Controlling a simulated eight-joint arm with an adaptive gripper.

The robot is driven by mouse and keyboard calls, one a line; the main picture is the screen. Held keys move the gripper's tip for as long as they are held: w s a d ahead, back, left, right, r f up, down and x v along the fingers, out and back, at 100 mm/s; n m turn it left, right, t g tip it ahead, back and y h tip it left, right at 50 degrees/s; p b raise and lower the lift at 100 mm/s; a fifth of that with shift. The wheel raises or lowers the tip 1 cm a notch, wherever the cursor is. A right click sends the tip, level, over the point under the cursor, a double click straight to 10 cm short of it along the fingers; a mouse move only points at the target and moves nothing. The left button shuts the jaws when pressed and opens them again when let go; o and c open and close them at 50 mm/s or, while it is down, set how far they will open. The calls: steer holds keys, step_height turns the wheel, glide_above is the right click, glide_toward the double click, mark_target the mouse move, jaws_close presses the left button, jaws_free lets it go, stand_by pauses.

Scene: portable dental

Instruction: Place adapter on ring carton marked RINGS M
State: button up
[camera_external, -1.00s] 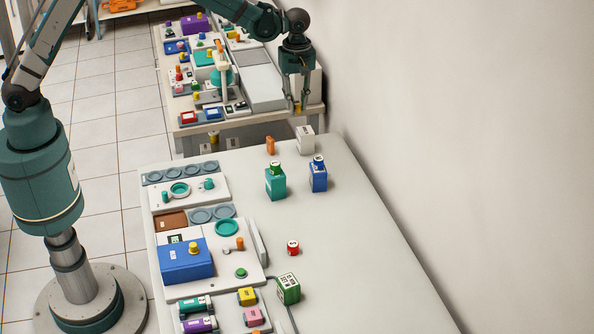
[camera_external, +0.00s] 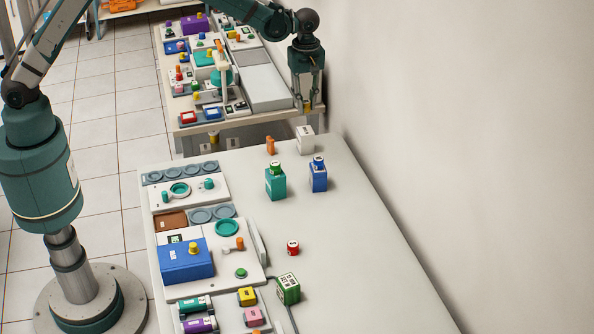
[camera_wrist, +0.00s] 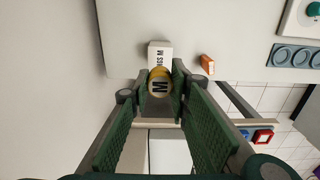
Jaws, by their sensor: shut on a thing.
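The white ring carton (camera_external: 305,140) stands at the far end of the near table. In the wrist view its white face (camera_wrist: 159,49) carries partly hidden lettering ending in "GS M". In the wrist view the adapter overlaps the carton's lower edge. In the external view my gripper (camera_external: 307,106) points down above and beyond the carton, apart from it; the adapter is small there.
An orange block (camera_external: 270,145) stands left of the carton. Nearer are a teal carton (camera_external: 275,186) with a green-topped piece and a blue carton (camera_external: 318,180) with a blue-topped piece. A wall (camera_external: 450,120) runs along the right. The table's right half is mostly clear.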

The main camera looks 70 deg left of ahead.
mark_target(306, 112)
steer(key=shift+f, duration=2)
steer(key=shift+f, duration=1.85)
steer(key=shift+f, duration=0.2)
steer(key=o, duration=0.9)
steer(key=shift+r, duration=0.15)
step_height(306, 112, up, 12)
steer(key=shift+r, duration=0.1)
